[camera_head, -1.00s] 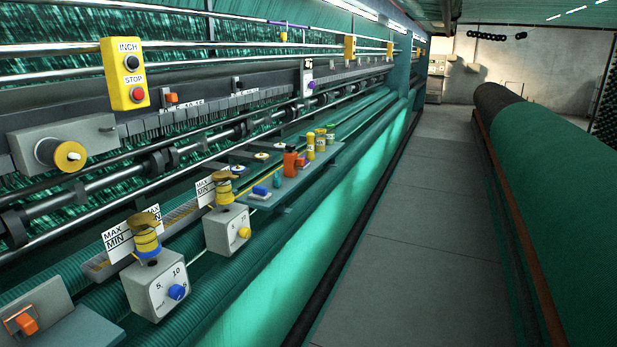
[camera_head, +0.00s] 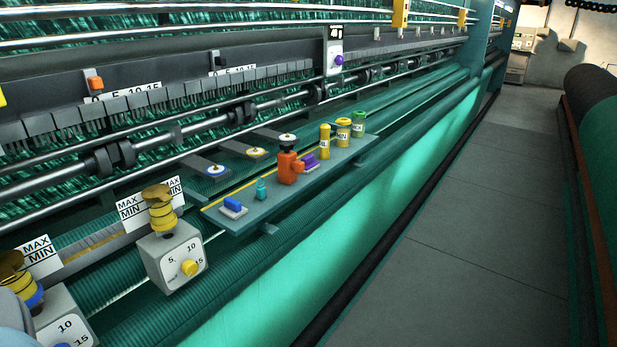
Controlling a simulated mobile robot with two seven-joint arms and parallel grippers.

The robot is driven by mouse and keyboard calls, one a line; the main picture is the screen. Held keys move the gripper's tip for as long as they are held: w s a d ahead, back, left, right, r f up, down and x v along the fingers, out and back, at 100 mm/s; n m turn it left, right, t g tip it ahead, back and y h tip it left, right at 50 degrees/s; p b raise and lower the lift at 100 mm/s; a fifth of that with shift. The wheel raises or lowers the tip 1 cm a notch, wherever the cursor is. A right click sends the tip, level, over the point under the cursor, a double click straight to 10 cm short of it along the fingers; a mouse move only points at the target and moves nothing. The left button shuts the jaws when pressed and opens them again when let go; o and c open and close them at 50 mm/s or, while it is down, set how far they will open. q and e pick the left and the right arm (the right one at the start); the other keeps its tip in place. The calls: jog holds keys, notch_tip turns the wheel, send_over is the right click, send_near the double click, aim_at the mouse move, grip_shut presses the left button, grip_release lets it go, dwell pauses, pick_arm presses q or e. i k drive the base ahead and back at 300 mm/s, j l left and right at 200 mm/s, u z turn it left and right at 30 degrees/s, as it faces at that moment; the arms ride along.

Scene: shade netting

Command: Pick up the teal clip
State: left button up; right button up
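A small teal clip-like piece (camera_head: 262,190) stands on the grey shelf (camera_head: 243,219) along the machine's front. It is small in view, so its exact shape is hard to tell. It sits between a blue block on a pale base (camera_head: 234,207) on its left and an orange-red bottle-like object (camera_head: 288,168) on its right. Neither of my grippers is in view. A pale rounded shape shows at the lower left edge; I cannot tell what it is.
Beyond the orange-red object are a purple piece (camera_head: 310,162) and yellow and green containers (camera_head: 343,131). A dial box with a yellow knob (camera_head: 172,262) stands left of the shelf. Rollers and rails run behind. The grey floor aisle (camera_head: 440,260) is clear.

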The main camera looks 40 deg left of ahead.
aim_at(260, 190)
jog(key=i, duration=0.85)
jog(key=i+u, duration=0.1)
jog(key=i, duration=0.75)
jog(key=i+l+u, duration=0.1)
jog(key=i+u, duration=0.3)
jog(key=i+l+u, duration=0.15)
jog(key=i+u, duration=0.25)
jog(key=i+l+u, duration=0.2)
jog(key=u, duration=0.15)
jog(key=l, duration=0.1)
